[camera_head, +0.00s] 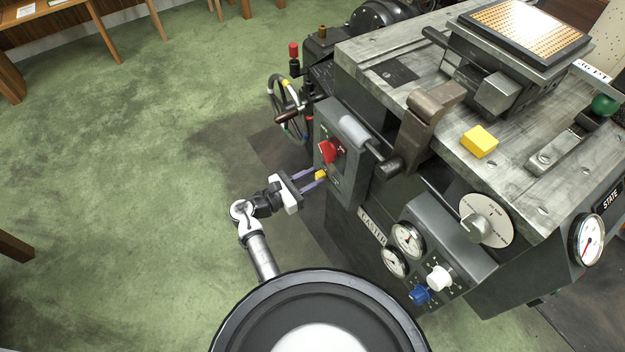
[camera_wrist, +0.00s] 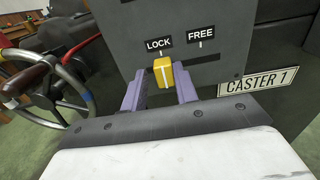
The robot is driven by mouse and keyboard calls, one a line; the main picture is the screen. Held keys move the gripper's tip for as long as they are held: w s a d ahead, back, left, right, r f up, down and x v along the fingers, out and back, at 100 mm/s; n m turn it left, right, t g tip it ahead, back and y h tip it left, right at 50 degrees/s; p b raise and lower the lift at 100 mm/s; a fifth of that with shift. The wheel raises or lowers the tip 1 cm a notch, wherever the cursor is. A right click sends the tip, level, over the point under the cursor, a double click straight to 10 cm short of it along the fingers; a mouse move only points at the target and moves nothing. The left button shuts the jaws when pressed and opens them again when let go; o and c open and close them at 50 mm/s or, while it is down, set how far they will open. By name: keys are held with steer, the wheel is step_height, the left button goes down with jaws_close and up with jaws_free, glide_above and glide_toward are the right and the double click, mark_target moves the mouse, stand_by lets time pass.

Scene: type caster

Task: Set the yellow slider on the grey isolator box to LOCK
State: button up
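The grey isolator box (camera_head: 345,185) is on the left side of the machine. It carries a red rotary handle (camera_head: 327,151). The yellow slider (camera_wrist: 163,73) sits low on its face, directly under the LOCK label (camera_wrist: 159,44). The FREE label (camera_wrist: 200,34) is up and to the right of it. The slider also shows at my fingertips in the head view (camera_head: 321,175). My gripper (camera_wrist: 160,88) is open, with one purple finger on each side of the slider. The right finger looks very close to it; I cannot tell whether it touches.
A handwheel (camera_head: 290,108) stands left of the box and shows in the wrist view (camera_wrist: 60,90). A panel with gauges (camera_head: 407,238) and knobs is lower right. Green floor to the left is clear.

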steer(key=shift+o, duration=1.3)
steer(key=shift+s+a, duration=0.1)
steer(key=v, duration=1.3)
steer(key=shift+s+a+b, duration=0.2)
steer(key=shift+a+b, duration=0.1)
steer(key=shift+b, duration=0.15)
